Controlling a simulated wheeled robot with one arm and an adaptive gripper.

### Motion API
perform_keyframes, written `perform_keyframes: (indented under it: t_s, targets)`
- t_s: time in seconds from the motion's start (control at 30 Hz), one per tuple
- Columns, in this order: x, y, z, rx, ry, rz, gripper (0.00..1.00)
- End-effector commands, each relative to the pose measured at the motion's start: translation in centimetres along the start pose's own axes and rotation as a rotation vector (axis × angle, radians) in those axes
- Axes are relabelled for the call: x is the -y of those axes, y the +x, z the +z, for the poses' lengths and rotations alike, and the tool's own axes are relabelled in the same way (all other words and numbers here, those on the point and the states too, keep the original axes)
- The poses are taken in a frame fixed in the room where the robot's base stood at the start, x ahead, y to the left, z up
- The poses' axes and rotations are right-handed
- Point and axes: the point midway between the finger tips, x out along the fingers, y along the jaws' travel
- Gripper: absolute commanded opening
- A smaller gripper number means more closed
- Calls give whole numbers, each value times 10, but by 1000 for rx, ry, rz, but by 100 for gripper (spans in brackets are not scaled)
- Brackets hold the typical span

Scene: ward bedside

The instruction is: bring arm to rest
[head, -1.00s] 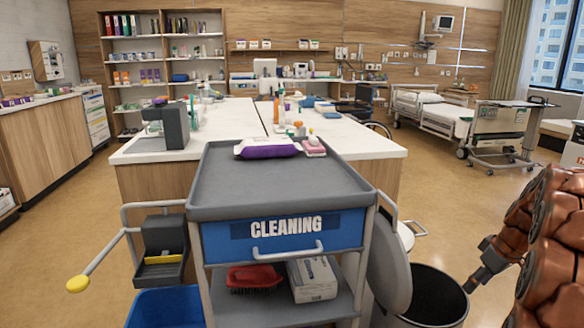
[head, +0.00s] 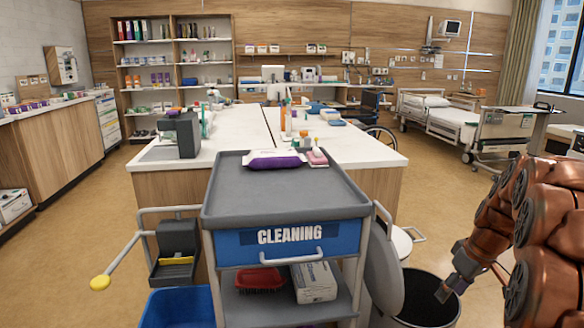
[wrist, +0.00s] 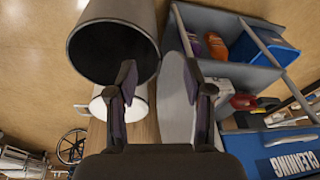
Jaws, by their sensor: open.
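My arm shows at the right of the head view, with my gripper (head: 445,292) at its end, low over the dark round bin (head: 436,284). In the wrist view my gripper (wrist: 165,92) has its two fingers apart, with nothing between them. The bin's open mouth (wrist: 108,52) lies ahead and to the left of the fingers there. The grey cleaning cart (head: 222,214) stands left of my gripper, with its blue "CLEANING" drawer front facing me. In the wrist view the cart's drawer front (wrist: 285,158) appears at lower right. Some of my arm is cut off by the picture edge.
A purple-and-white pack (head: 273,160) and a pink item (head: 317,157) lie on the cart top. A long white counter (head: 365,148) stands behind. A bed (head: 440,118) is at back right. Open floor lies between.

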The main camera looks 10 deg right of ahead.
Motion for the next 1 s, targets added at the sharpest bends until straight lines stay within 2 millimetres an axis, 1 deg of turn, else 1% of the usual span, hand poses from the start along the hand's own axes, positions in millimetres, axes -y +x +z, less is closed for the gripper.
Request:
perform_keyframes:
  t_s: [0.03, 0.07, 0.13, 0.17, 0.2, 0.27, 0.3, 0.37, 0.4, 0.47, 0.5, 0.6, 0.73, 0.8, 0.87, 0.9, 1.0]
  targets:
    - [19, -17, -5, 13, 1, -8, 51]
    - [30, -24, -7, 20, 4, -12, 51]
    - [59, -41, -10, 40, 15, -21, 51]
    - [72, -48, -11, 52, 21, -26, 51]
    - [91, -58, -10, 69, 29, -32, 51]
    - [117, -73, -8, 90, 42, -37, 51]
    - [133, -82, -6, 106, 51, -40, 51]
    - [158, -96, -1, 130, 63, -42, 51]
    - [173, -105, 2, 145, 72, -43, 51]
    - [196, -118, 10, 169, 84, -42, 51]
    - [210, -128, 16, 185, 92, -40, 51]
    - [243, -150, 31, 221, 112, -31, 51]
    - [280, -179, 56, 267, 136, -12, 51]
    - [297, -194, 72, 294, 148, 2, 51]
    - [310, -207, 85, 309, 159, 15, 51]
    - [317, -214, 94, 322, 166, 24, 51]
    - [330, -228, 114, 345, 182, 47, 51]
